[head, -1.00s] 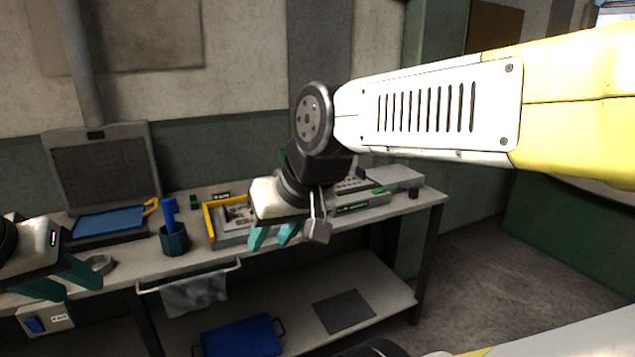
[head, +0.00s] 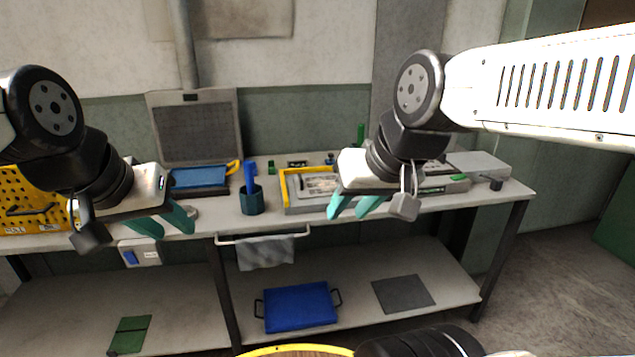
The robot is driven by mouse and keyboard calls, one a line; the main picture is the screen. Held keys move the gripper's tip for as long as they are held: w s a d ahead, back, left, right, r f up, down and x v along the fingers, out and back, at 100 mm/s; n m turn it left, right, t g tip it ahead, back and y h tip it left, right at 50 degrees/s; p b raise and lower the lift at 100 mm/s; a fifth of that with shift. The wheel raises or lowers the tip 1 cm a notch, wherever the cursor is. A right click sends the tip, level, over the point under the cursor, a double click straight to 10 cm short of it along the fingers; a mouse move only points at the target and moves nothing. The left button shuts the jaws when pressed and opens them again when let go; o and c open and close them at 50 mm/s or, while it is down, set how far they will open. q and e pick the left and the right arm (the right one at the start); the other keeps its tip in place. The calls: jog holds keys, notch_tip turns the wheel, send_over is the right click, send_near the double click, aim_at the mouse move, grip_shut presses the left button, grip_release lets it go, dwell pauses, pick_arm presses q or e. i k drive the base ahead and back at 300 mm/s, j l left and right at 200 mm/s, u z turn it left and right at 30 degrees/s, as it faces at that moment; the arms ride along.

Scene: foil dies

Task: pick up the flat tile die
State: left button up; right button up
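My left gripper (head: 166,224) hangs at the left in front of the bench, its teal fingers apart with nothing seen between them. My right gripper (head: 352,208) is in front of the yellow-edged tray (head: 284,190), its teal fingers apart and empty. The tray sits on the bench and holds grey pieces (head: 318,185), partly hidden by my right gripper. I cannot tell which of these, if any, is the flat tile die; they are too small to make out.
A teal cup (head: 252,203) with a blue-handled tool stands on the bench (head: 480,204) between my grippers. Behind is an open case with a blue pad (head: 199,178). A yellow perforated panel (head: 40,196) is at far left. A towel (head: 266,252) hangs from the front rail.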

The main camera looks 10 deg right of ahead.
aim_at(308, 188)
jog(key=i, duration=1.15)
jog(key=l+z, duration=0.05)
jog(key=l, duration=0.05)
